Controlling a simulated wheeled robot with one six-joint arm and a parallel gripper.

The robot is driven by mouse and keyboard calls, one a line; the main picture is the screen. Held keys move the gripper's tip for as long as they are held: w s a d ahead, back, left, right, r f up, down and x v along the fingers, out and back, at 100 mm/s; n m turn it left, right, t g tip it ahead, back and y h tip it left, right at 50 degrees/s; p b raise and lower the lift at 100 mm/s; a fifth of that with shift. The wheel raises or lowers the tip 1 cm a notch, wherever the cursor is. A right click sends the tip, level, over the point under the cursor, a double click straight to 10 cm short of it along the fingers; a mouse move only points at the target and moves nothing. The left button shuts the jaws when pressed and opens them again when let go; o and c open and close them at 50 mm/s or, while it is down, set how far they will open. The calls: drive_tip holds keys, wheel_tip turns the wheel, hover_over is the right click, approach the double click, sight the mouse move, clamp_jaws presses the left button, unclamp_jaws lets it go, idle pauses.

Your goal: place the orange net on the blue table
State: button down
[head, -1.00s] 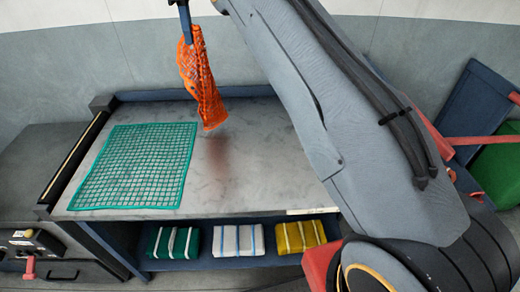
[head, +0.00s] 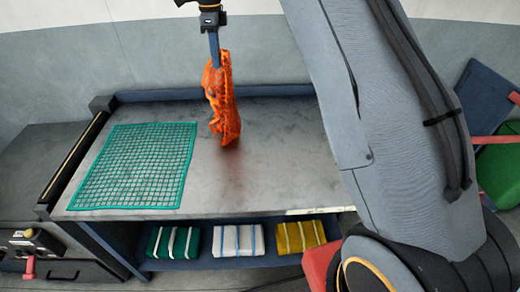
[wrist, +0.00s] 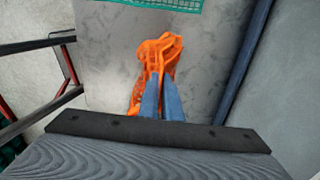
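The orange net (head: 223,102) hangs bunched from my gripper (head: 215,65) above the blue-framed table with a grey top (head: 270,165). In the head view its lower end is close over the tabletop, with a dark reddish shadow below; I cannot tell whether it touches. In the wrist view the net (wrist: 160,58) is pinched between the two blue fingers of my gripper (wrist: 163,82), which are close together. A flat green net (head: 135,165) lies on the left part of the tabletop.
Folded green (head: 173,242), white (head: 238,240) and yellow (head: 300,236) striped bundles lie on the table's lower shelf. A dark bench (head: 40,165) adjoins on the left. A raised blue edge (head: 270,91) runs along the table's back. The tabletop right of the green net is clear.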

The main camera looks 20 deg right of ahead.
drive_tip(key=s+d+f, duration=0.6)
drive_tip(key=d+f, duration=0.3)
drive_tip(key=f, duration=0.1)
drive_tip(key=s+d+f, duration=0.6)
drive_tip(key=d+f, duration=0.4)
drive_tip(key=f, duration=0.1)
drive_tip(key=s+d+f, duration=0.6)
drive_tip(key=d+f, duration=0.4)
drive_tip(key=shift+s+f, duration=0.35)
drive_tip(key=shift+f, duration=0.05)
drive_tip(key=c, duration=1.6)
unclamp_jaws()
drive_tip(key=shift+o, duration=0.2)
drive_tip(key=s+d+r, duration=0.2)
drive_tip(key=d+r, duration=0.1)
drive_tip(key=r, duration=0.7)
drive_tip(key=shift+s+d, duration=0.15)
drive_tip(key=shift+d, duration=0.15)
drive_tip(key=shift+d+f, duration=0.1)
drive_tip(key=shift+f, duration=0.15)
drive_tip(key=c, duration=0.6)
drive_tip(key=f, duration=0.1)
drive_tip(key=d+f, duration=0.1)
drive_tip(key=f, duration=0.3)
drive_tip(key=shift+w+d, duration=0.2)
drive_tip(key=shift+w, duration=0.1)
clamp_jaws()
drive_tip(key=shift+f, duration=0.35)
